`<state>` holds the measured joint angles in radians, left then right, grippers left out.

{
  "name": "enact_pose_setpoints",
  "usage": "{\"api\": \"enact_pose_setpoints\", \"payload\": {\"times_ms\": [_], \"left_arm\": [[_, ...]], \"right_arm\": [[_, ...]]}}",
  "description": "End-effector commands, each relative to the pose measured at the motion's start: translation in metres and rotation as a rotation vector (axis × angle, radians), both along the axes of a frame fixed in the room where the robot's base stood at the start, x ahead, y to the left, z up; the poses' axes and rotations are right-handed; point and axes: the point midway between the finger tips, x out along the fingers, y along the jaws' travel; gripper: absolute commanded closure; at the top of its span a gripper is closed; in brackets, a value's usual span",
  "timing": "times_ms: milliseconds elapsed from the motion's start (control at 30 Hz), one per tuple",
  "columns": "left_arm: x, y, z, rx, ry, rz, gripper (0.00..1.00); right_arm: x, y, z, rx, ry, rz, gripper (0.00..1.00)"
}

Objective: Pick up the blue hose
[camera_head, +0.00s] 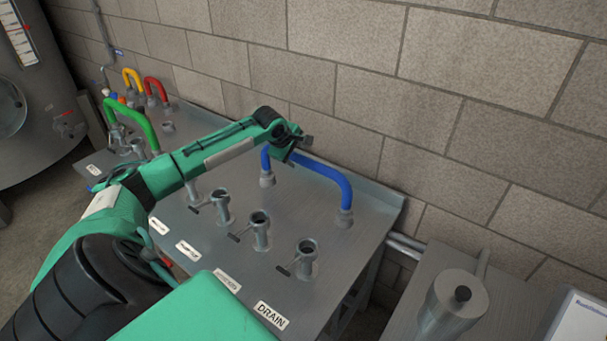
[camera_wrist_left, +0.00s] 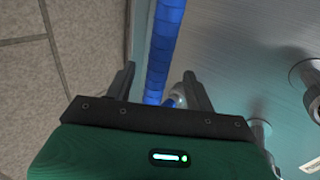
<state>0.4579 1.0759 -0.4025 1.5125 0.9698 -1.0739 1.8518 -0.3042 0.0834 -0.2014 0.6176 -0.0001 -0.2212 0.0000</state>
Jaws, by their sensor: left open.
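The blue hose (camera_head: 325,170) is an upside-down U on the steel table, with grey fittings at both ends standing near the back edge by the wall. My left gripper (camera_head: 296,149) is over the left part of its arch and hides some of it. In the left wrist view the blue hose (camera_wrist_left: 162,50) runs between the two open fingers of my left gripper (camera_wrist_left: 159,72), with a gap on each side. How far the fingers reach down around it I cannot tell. My right gripper is not in view.
The steel table (camera_head: 230,262) carries several upright valve ports (camera_head: 261,230) and a DRAIN label (camera_head: 270,315). A green hose (camera_head: 135,115), yellow hose (camera_head: 132,77) and red hose (camera_head: 157,87) stand at the far left. A block wall (camera_head: 450,90) rises close behind.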

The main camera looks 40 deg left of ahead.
Motion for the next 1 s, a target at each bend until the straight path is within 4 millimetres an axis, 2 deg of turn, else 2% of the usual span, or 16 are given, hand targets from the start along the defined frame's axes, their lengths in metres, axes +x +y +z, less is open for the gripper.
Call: {"api": "enact_pose_setpoints", "payload": {"times_ms": [100, 200, 333, 500, 800, 1000], "left_arm": [[0.003, 0.000, -0.004, 0.000, 0.000, 0.000, 0.46], [0.010, -0.001, -0.011, -0.002, 0.000, 0.000, 0.46], [0.021, -0.002, -0.025, 0.000, 0.000, 0.000, 0.46], [0.029, 0.000, -0.042, 0.000, 0.000, 0.000, 0.46], [0.031, 0.000, -0.046, 0.002, -0.001, -0.001, 0.46], [0.031, 0.000, -0.046, 0.001, -0.001, 0.000, 0.85]], "right_arm": [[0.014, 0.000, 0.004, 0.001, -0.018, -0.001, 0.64], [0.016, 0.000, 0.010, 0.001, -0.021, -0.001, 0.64], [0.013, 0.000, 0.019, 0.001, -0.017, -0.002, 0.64], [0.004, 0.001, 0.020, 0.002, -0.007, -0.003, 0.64], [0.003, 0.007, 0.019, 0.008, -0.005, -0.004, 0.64], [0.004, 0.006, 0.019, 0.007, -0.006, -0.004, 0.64]]}}
